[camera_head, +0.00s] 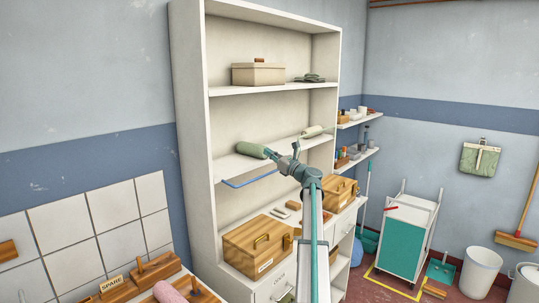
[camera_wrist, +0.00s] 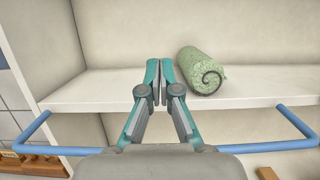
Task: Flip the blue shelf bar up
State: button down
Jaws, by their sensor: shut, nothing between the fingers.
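The blue shelf bar (camera_head: 248,181) is a U-shaped rail at the front of the middle shelf (camera_head: 231,167), sitting low at the shelf's edge. In the wrist view its left part (camera_wrist: 62,150) and right part (camera_wrist: 285,146) show, while its middle is hidden behind my gripper (camera_wrist: 160,72). My gripper is shut and empty, its fingertips pointing in over the shelf, left of a green roll (camera_wrist: 203,71). I cannot tell whether my gripper touches the bar. In the head view my arm covers part of the shelf's right side.
The green roll lies close to my fingertips. Wooden boxes (camera_head: 258,246) stand on the counter below, and a beige box (camera_head: 258,73) sits on the shelf above.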

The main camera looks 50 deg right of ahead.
aim_at(272, 172)
jog(key=shift+f, duration=0.1)
dwell(0.3)
jog(key=f+b, duration=0.1)
jog(key=f, duration=0.1)
jog(key=s+f+b, duration=0.1)
jog(key=f, duration=0.2)
jog(key=shift+s+b, duration=0.1)
jog(key=shift+b, duration=0.2)
jog(key=s+f+b, duration=0.2)
jog(key=s+f, duration=0.3)
jog(key=s, duration=0.2)
jog(key=shift+d+b, duration=0.2)
jog(key=shift+b, duration=0.2)
